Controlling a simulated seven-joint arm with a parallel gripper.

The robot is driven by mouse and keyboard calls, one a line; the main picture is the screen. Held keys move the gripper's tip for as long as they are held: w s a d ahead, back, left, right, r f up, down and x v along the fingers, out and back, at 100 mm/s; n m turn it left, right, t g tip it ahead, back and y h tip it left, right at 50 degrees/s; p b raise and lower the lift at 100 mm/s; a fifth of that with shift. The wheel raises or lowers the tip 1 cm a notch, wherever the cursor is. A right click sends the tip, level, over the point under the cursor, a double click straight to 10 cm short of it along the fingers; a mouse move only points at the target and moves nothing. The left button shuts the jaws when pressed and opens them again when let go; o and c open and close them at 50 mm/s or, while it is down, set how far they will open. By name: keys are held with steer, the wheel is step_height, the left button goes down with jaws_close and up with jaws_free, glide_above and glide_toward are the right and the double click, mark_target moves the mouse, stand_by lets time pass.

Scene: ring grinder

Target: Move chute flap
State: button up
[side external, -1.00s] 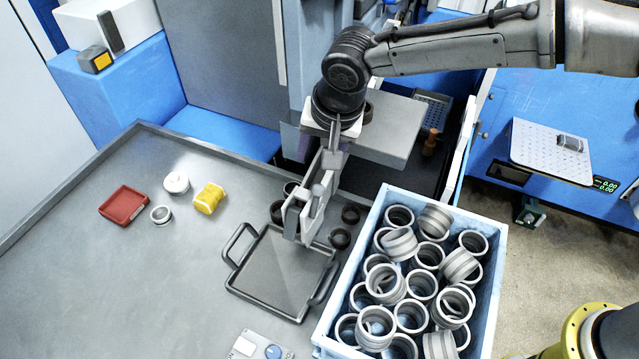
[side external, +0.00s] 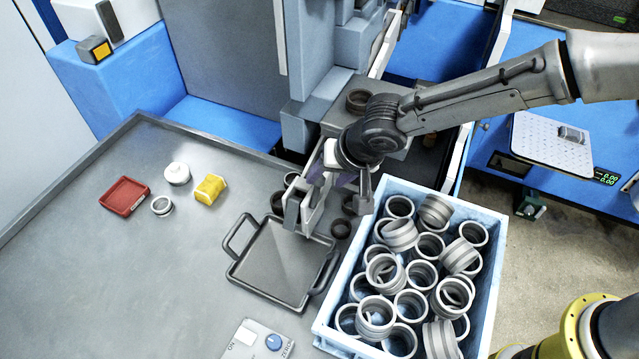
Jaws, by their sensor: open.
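A narrow pale chute (side external: 313,205) slopes from the grinder down toward the dark square tray (side external: 280,262) on the grey table. A grey plate-like piece at its lower end (side external: 291,211) looks like the flap, but I cannot be sure. My gripper (side external: 346,192) is open, tilted beside the upper part of the chute. One grey finger shows on the right of the chute; the other is partly hidden by purple and pale parts around it. I cannot tell whether a finger touches the chute or flap. No object shows between the fingers.
A blue bin (side external: 489,285) full of metal rings stands close on the right. Dark rings (side external: 341,229) lie near the chute. A red tray (side external: 124,196), white round piece (side external: 177,174) and yellow piece (side external: 210,188) lie left. A control box (side external: 258,343) is in front.

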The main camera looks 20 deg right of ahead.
mark_target(318, 187)
steer(key=x, duration=0.5)
steer(key=shift+w+f, duration=0.2)
steer(key=shift+f, duration=0.1)
steer(key=shift+c, duration=0.2)
jaws_close()
stand_by(1.0)
